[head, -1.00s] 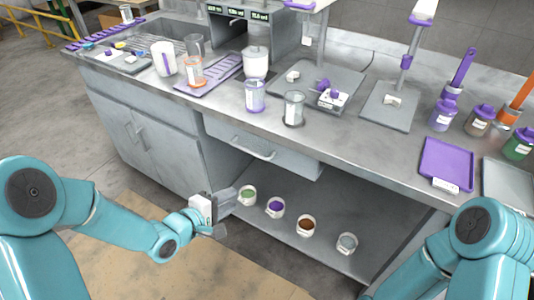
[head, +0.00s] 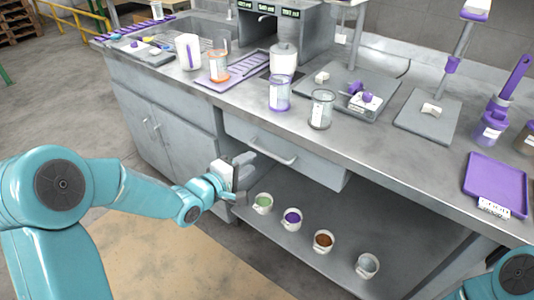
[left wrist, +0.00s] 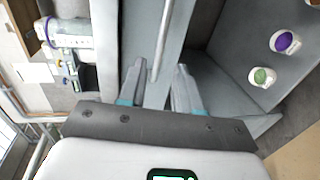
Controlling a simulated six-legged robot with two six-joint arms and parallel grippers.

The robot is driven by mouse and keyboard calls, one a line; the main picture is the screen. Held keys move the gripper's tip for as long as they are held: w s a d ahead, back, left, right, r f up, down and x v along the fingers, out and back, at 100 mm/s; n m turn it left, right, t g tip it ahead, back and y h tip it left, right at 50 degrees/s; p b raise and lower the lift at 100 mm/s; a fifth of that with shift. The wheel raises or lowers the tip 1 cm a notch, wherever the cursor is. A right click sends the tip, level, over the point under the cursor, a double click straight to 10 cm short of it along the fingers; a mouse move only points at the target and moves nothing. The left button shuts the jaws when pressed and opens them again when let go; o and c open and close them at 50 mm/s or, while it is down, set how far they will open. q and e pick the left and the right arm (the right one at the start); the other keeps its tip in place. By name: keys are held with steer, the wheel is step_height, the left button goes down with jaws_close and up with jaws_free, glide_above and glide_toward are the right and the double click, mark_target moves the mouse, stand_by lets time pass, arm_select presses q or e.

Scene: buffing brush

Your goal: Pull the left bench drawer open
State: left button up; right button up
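The left bench drawer (head: 315,168) is a grey front under the counter edge, and it looks shut. Its bar handle (head: 272,152) runs across the front. My left gripper (head: 246,167) is just left of and a little below the handle in the head view. In the left wrist view the gripper (left wrist: 158,88) is open, its two fingers pointing at the drawer. The handle (left wrist: 161,45) shows in the gap between the fingertips, a little ahead of them, with no visible contact. My right gripper is out of view; only part of my right arm shows.
Several small cups, one green (head: 262,203) and one purple (head: 291,218) among them, stand on the open shelf (head: 330,205) below the drawer. A closed cabinet (head: 165,125) is to the left. Glass beakers (head: 321,110) and a purple tray (head: 495,185) stand on the counter.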

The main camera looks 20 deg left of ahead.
mark_target(267, 153)
arm_select(q)
steer(key=x, duration=0.8)
steer(key=shift+w+d, duration=0.15)
steer(key=shift+w, duration=0.2)
jaws_close()
